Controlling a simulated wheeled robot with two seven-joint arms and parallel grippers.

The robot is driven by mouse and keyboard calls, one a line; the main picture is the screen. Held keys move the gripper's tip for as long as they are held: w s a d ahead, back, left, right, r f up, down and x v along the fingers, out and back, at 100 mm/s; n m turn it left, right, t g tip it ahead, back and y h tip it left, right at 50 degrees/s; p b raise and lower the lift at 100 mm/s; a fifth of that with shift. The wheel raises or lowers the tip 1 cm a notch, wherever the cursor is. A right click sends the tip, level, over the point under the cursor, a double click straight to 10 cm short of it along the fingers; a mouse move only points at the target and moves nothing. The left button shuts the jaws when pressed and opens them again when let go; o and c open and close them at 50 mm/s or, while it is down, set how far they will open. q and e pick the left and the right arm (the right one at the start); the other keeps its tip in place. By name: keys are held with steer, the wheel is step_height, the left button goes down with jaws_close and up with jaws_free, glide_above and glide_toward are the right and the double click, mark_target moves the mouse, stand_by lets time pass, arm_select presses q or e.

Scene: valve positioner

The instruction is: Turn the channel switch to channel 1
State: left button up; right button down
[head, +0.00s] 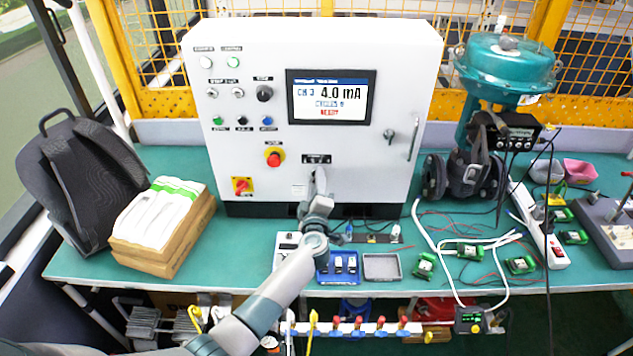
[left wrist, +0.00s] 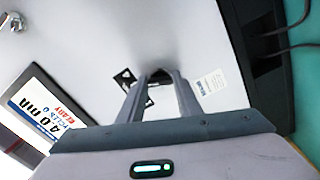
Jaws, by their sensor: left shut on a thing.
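The white control cabinet (head: 350,190) stands at the back of the bench. Its screen (head: 331,97) reads CH 3 and 4.0 mA, with a red line below. My left gripper (head: 319,174) is at the lower middle of the cabinet front, just under a small black label (head: 317,158). In the left wrist view, the fingertips (left wrist: 160,76) are shut on a small dark knob at the panel, which I take to be the channel switch. The fingers hide most of it, so its pointing direction cannot be told. My right gripper is not in view.
A red emergency button (head: 274,157) and a red-yellow rotary switch (head: 242,186) lie left of the gripper. A key lock (head: 389,134) and door handle (head: 414,139) are to the right. A blue tray (head: 338,268) and grey tray (head: 382,267) sit on the bench below.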

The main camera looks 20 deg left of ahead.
arm_select(q)
steer(key=n+b, duration=0.1)
steer(key=n, duration=1.1)
steer(key=shift+f, duration=0.1)
stand_by(0.4)
steer(key=o, duration=1)
steer(key=shift+o, duration=0.2)
